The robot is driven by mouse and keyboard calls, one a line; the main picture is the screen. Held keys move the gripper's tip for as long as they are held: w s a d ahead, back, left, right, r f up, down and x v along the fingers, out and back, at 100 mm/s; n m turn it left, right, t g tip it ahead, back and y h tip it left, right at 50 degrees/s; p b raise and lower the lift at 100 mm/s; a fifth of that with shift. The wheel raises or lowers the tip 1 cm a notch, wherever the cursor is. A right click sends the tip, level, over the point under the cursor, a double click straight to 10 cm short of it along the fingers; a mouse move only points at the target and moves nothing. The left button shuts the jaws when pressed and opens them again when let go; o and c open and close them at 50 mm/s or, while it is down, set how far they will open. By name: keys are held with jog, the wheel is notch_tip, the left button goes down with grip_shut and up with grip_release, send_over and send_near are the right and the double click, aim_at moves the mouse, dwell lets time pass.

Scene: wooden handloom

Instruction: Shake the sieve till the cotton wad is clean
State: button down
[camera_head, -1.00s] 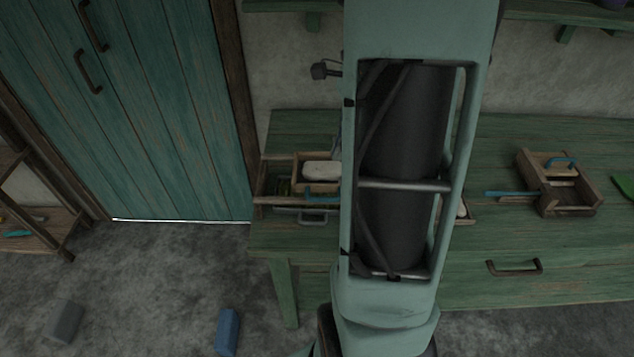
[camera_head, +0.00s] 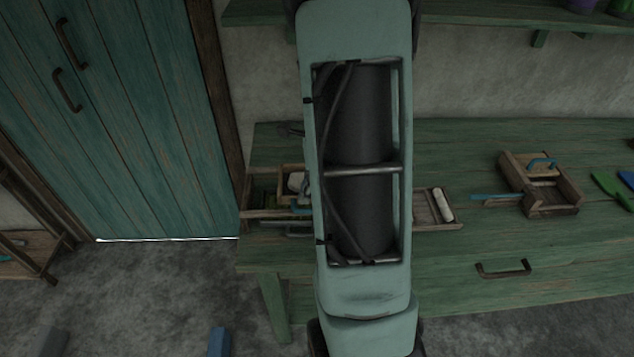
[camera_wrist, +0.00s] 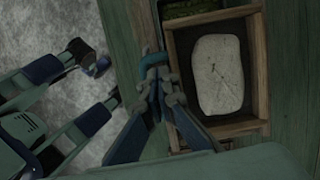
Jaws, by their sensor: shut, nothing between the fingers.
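A pale, oblong cotton wad (camera_wrist: 217,75) lies inside a small wooden frame, the sieve (camera_wrist: 258,50), in the wrist view. A few thin dark marks show on the wad. In the head view, the wad (camera_head: 296,182) and sieve are at the bench's left end, partly hidden by my arm. My gripper (camera_wrist: 157,70) is shut at the sieve's left side in the wrist view. A blue piece shows right at its fingertips; I cannot tell whether it is the sieve's handle. The gripper is hidden in the head view.
The green bench (camera_head: 450,150) carries a shallow tray with a pale roller (camera_head: 443,205) and a wooden box (camera_head: 570,195) with a blue handle. Green and blue items lie at far right. A blue block (camera_head: 219,342) is on the floor. A teal door (camera_head: 130,120) stands left.

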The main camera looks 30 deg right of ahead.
jog(key=shift+w+a+f, duration=0.15)
jog(key=shift+a+f, duration=0.05)
jog(key=shift+a, duration=0.05)
jog(key=w+a, duration=0.1)
jog(key=w+a+p, duration=0.1)
jog(key=a, duration=0.1)
jog(key=w+a, duration=0.1)
jog(key=a, duration=0.1)
jog(key=shift+p, duration=0.4)
